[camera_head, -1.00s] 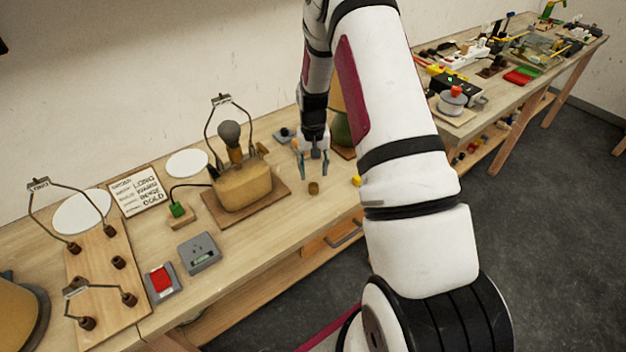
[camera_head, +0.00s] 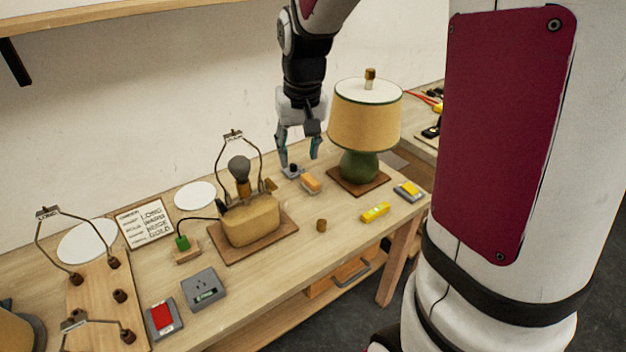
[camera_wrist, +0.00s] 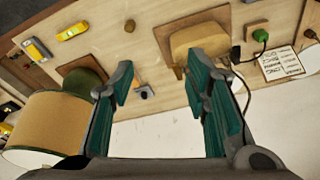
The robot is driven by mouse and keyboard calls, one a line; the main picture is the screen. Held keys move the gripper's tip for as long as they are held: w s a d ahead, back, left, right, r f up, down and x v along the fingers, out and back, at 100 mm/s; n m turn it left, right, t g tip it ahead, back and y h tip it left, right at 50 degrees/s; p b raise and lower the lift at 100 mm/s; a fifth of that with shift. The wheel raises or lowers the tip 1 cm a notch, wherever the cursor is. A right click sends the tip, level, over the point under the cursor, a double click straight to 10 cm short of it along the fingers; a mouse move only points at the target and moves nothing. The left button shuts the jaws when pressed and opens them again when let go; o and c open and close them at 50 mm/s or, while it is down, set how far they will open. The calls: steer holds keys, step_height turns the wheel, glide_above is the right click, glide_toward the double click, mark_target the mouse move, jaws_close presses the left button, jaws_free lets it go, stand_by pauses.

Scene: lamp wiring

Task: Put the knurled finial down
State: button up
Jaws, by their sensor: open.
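A small brown-gold cylinder, which looks like the knurled finial (camera_head: 321,225), stands on the bare tabletop in front of the bulb lamp's board. It also shows in the wrist view (camera_wrist: 130,25) near the top edge. Its knurling is too small to make out. My gripper (camera_head: 300,158) is open and empty, behind the finial and well apart from it, above the back of the table. A similar brass finial (camera_head: 370,78) sits on top of the shaded lamp.
The green lamp with a tan shade (camera_head: 364,120) stands right of my gripper. A yellow level (camera_head: 375,212) lies right of the finial.

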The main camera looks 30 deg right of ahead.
steer(key=s+a+r+n+t, duration=0.1)
steer(key=s+a+r, duration=0.2)
steer(key=s, duration=0.3)
steer(key=s+a+r+n+t, duration=0.1)
steer(key=s+a+r, duration=0.2)
steer(key=s, duration=0.4)
steer(key=s+a+r+n+t, duration=0.1)
steer(key=s+a+r, duration=0.2)
steer(key=s, duration=0.4)
steer(key=shift+a+r+n, duration=0.3)
steer(key=shift+a+r, duration=0.05)
steer(key=shift+r, duration=0.05)
steer(key=shift+c, duration=0.3)
